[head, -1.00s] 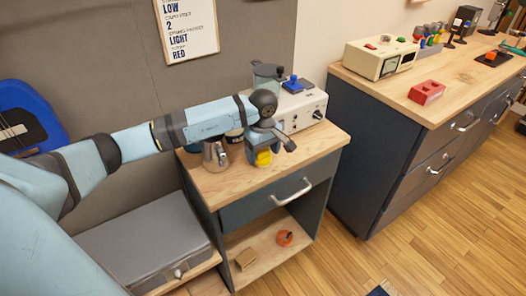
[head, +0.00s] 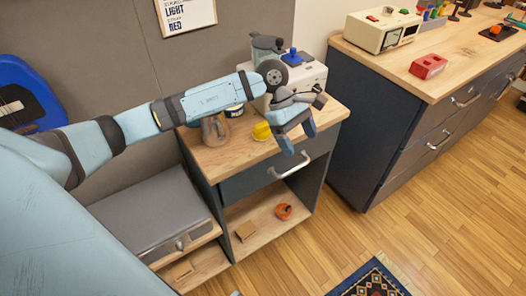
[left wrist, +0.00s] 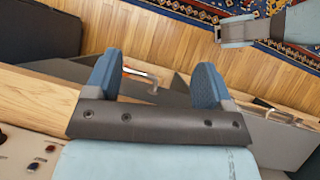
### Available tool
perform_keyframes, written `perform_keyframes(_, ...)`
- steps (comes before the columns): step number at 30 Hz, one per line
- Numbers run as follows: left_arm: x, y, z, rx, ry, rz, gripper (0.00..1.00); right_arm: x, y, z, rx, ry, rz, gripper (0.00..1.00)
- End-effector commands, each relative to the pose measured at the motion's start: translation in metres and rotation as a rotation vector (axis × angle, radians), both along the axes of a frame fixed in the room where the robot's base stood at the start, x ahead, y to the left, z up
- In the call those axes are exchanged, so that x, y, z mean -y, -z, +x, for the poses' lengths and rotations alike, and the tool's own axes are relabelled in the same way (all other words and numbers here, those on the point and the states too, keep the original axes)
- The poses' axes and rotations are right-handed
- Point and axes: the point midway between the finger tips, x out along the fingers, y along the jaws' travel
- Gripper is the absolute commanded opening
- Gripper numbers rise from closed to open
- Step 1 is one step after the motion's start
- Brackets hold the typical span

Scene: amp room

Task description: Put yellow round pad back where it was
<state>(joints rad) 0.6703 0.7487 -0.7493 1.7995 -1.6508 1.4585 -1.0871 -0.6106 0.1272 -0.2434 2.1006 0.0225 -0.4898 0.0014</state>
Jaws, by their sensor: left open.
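My left gripper (head: 298,138) is open and empty. It is apart from the pad, to its right, in front of the cabinet and above the drawer handle (head: 290,166). In the left wrist view both blue fingers (left wrist: 158,65) stand wide apart with nothing between them, and the pad does not show.
An orange object (head: 283,211) lies on the lower shelf. A longer cabinet with a red block (head: 428,66) stands right. Floor between is open, with a patterned rug (head: 370,280).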

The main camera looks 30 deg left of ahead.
Motion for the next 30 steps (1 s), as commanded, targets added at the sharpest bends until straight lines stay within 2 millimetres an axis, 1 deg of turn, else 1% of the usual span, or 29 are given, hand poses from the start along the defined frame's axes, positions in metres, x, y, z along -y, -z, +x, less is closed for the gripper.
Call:
perform_keyframes(1, 0.039, 0.011, -0.022, -0.094, -0.06, -0.18, 0.76, 0.0, 0.0, 0.0, 0.0, 0.0, 0.0, 0.5)
perform_keyframes(3, 0.083, 0.007, -0.044, -0.247, -0.185, -0.435, 0.76, 0.0, 0.0, 0.0, 0.0, 0.0, 0.0, 0.5)
perform_keyframes(5, 0.11, 0.0, -0.058, -0.403, -0.308, -0.64, 0.76, 0.0, 0.0, 0.0, 0.0, 0.0, 0.0, 0.5)
perform_keyframes(6, 0.123, -0.006, -0.065, -0.519, -0.398, -0.77, 0.76, 0.0, 0.0, 0.0, 0.0, 0.0, 0.0, 0.5)
perform_keyframes(7, 0.13, -0.011, -0.068, -0.612, -0.467, -0.864, 0.76, 0.0, 0.0, 0.0, 0.0, 0.0, 0.0, 0.5)
perform_keyframes(8, 0.134, -0.014, -0.071, -0.71, -0.541, -0.953, 0.76, 0.0, 0.0, 0.0, 0.0, 0.0, 0.0, 0.5)
perform_keyframes(9, 0.136, -0.017, -0.072, -0.845, -0.643, -1.069, 0.76, 0.0, 0.0, 0.0, 0.0, 0.0, 0.0, 0.5)
perform_keyframes(10, 0.136, -0.017, -0.073, -0.952, -0.724, -1.149, 0.76, 0.0, 0.0, 0.0, 0.0, 0.0, 0.0, 0.5)
perform_keyframes(11, 0.133, -0.016, -0.072, -1.062, -0.806, -1.228, 0.76, 0.0, 0.0, 0.0, 0.0, 0.0, 0.0, 0.5)
perform_keyframes(13, 0.122, -0.005, -0.072, -1.331, -1.006, -1.393, 0.76, 0.0, 0.0, 0.0, 0.0, 0.0, 0.0, 0.5)
perform_keyframes(14, 0.114, 0.002, -0.072, -1.449, -1.095, -1.458, 0.76, 0.0, 0.0, 0.0, 0.0, 0.0, 0.0, 0.5)
perform_keyframes(15, 0.104, 0.017, -0.075, -1.612, -1.216, -1.536, 0.76, 0.0, 0.0, 0.0, 0.0, 0.0, 0.0, 0.5)
perform_keyframes(17, 0.088, 0.044, -0.083, -1.864, -1.403, -1.64, 0.76, 0.0, 0.0, 0.0, 0.001, 0.0, 0.0, 0.5)
perform_keyframes(18, 0.077, 0.066, -0.092, -2.028, -1.529, -1.694, 0.76, 0.0, 0.0, 0.001, 0.001, 0.0, 0.0, 0.5)
perform_keyframes(19, 0.07, 0.082, -0.1, 2.071, 1.562, 1.667, 0.76, 0.0, 0.0, 0.0, 0.001, 0.001, 0.001, 0.5)
perform_keyframes(20, 0.064, 0.098, -0.11, 1.998, 1.506, 1.549, 0.76, 0.0, -0.001, 0.001, 0.001, 0.0, 0.0, 0.5)
perform_keyframes(21, 0.057, 0.119, -0.124, 1.903, 1.438, 1.407, 0.76, 0.0, -0.001, 0.001, 0.001, 0.0, 0.0, 0.5)
perform_keyframes(23, 0.049, 0.147, -0.148, 1.773, 1.343, 1.229, 0.76, 0.0, -0.001, 0.001, 0.001, 0.0, 0.0, 0.5)
perform_keyframes(24, 0.046, 0.162, -0.163, 1.698, 1.29, 1.132, 0.76, 0.0, -0.001, 0.001, 0.001, 0.0, 0.0, 0.5)
perform_keyframes(27, 0.042, 0.187, -0.194, 1.559, 1.189, 0.96, 0.76, 0.0, -0.001, 0.001, 0.001, 0.0, 0.0, 0.5)
perform_keyframes(30, 0.041, 0.199, -0.211, 1.489, 1.14, 0.878, 0.76, 0.0, -0.001, 0.001, 0.001, 0.0, 0.0, 0.5)
